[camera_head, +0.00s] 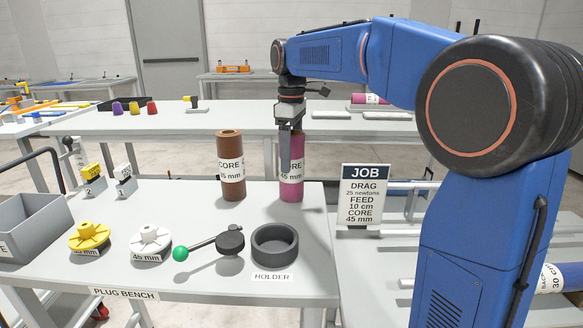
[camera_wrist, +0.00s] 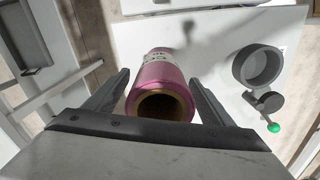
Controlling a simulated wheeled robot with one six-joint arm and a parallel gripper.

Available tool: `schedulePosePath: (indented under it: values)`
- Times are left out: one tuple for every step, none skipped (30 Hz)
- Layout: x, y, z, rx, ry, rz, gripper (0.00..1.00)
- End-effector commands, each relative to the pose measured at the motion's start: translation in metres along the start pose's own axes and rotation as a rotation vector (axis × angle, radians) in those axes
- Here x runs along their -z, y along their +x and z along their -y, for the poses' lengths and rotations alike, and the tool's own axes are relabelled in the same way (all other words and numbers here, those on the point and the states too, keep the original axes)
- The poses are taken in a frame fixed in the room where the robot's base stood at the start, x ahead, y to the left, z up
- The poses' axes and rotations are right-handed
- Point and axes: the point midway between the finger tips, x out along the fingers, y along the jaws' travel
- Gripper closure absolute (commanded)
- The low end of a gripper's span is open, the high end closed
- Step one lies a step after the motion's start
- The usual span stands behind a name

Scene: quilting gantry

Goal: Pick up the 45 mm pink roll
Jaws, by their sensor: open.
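The pink roll (camera_head: 291,184) stands upright on the right part of the plug bench, with a white label reading 45 mm. My gripper (camera_head: 285,150) is in front of its upper part in the head view and hides some of the roll and label. In the wrist view the pink roll (camera_wrist: 158,88) lies between the two open fingers of my gripper (camera_wrist: 163,88), its hollow brown core end facing the camera. Gaps show between the roll and both fingers. Whether either finger touches it lower down I cannot tell.
A brown core roll (camera_head: 230,160) stands just left of the pink one. A round dark holder (camera_head: 275,258), a lever with a green knob (camera_head: 181,253), yellow plug (camera_head: 89,238) and white plug (camera_head: 150,242) sit nearer the front. A JOB sign (camera_head: 365,195) stands to the right.

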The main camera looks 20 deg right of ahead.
Motion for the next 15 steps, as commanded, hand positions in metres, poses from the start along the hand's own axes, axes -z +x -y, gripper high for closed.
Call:
schedulePosePath:
  values:
    - [-0.0001, 0.0013, 0.0001, 0.0, 0.0, 0.0, 0.24]
    - [-0.0001, 0.0016, 0.0001, 0.0, 0.0, 0.0, 0.24]
    - [0.0, 0.0017, 0.0001, 0.0, 0.0, 0.0, 0.24]
    - [0.0, 0.0016, 0.0001, 0.0, 0.0, 0.0, 0.24]
    - [0.0, 0.0015, 0.0001, 0.0, 0.0, 0.0, 0.24]
    - [0.0, 0.0015, 0.0001, 0.0, 0.0, 0.0, 0.24]
    - [0.0, 0.0014, 0.0, 0.0, 0.0, 0.0, 0.24]
    - [0.0, 0.0014, 0.0, 0.0, 0.0, 0.0, 0.31]
    - [0.0, 0.0014, 0.0, 0.0, 0.0, 0.0, 0.41]
    - [0.0, 0.0014, 0.0, 0.0, 0.0, 0.0, 0.48]
    - [0.0, 0.0014, 0.0, 0.0, 0.0, 0.0, 0.55]
    - [0.0, 0.0014, 0.0, 0.0, 0.0, 0.0, 0.64]
    - [0.0, 0.0013, 0.0, 0.0, 0.0, 0.0, 0.72]
    - [0.0, 0.0013, 0.0, 0.0, 0.0, 0.0, 0.74]
    - [0.0, 0.0011, 0.0, -0.001, 0.0, 0.0, 0.74]
